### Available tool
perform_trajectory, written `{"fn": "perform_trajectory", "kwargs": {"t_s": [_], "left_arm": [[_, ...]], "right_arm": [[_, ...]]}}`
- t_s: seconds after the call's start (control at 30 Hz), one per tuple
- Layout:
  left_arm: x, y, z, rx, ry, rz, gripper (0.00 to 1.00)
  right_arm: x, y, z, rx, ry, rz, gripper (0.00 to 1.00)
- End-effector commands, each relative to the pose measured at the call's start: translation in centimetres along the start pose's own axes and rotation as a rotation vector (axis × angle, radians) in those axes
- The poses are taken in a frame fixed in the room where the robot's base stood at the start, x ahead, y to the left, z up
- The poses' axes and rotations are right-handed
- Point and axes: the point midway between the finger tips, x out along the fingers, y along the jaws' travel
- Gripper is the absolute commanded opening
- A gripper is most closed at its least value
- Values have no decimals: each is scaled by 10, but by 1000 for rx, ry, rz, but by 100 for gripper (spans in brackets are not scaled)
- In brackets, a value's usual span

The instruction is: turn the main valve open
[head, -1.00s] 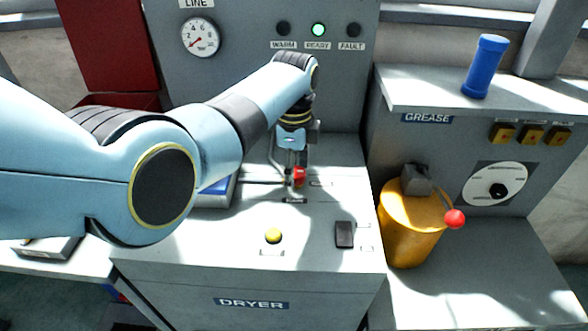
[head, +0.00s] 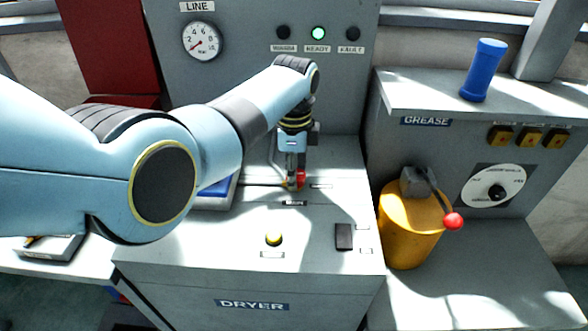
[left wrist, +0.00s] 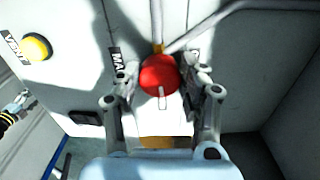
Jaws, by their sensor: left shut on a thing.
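The main valve is a red round knob (left wrist: 160,75) with a pale pointer mark, on the grey top of the dryer cabinet. In the left wrist view it sits between the two fingers of my left gripper (left wrist: 160,92), beside a dark label reading "MA". The left gripper is shut on the knob from above. In the head view only a bit of the red knob (head: 301,178) shows beside the left gripper (head: 292,180); the fingers hide the rest.
The dryer top also carries a yellow button (head: 274,239) and a black rocker switch (head: 344,236). The panel behind has a line gauge (head: 202,41) with its needle low, and a lit green ready lamp (head: 319,33). A yellow grease pot (head: 410,235) stands to the right.

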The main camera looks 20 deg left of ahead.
Motion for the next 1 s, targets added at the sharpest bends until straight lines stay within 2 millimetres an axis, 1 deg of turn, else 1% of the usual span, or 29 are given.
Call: {"fn": "perform_trajectory", "kwargs": {"t_s": [0.03,0.17,0.4,1.0], "left_arm": [[-2,1,0,-30,-1,3,9],[-2,1,0,-131,-1,3,9],[-2,2,0,-357,-1,2,9],[0,3,-1,-927,-1,1,9]], "right_arm": [[-4,0,-1,0,1,0,57],[-12,1,-2,0,2,0,57],[-24,1,-4,0,3,0,57],[-40,-1,-6,2,4,-4,57]]}}
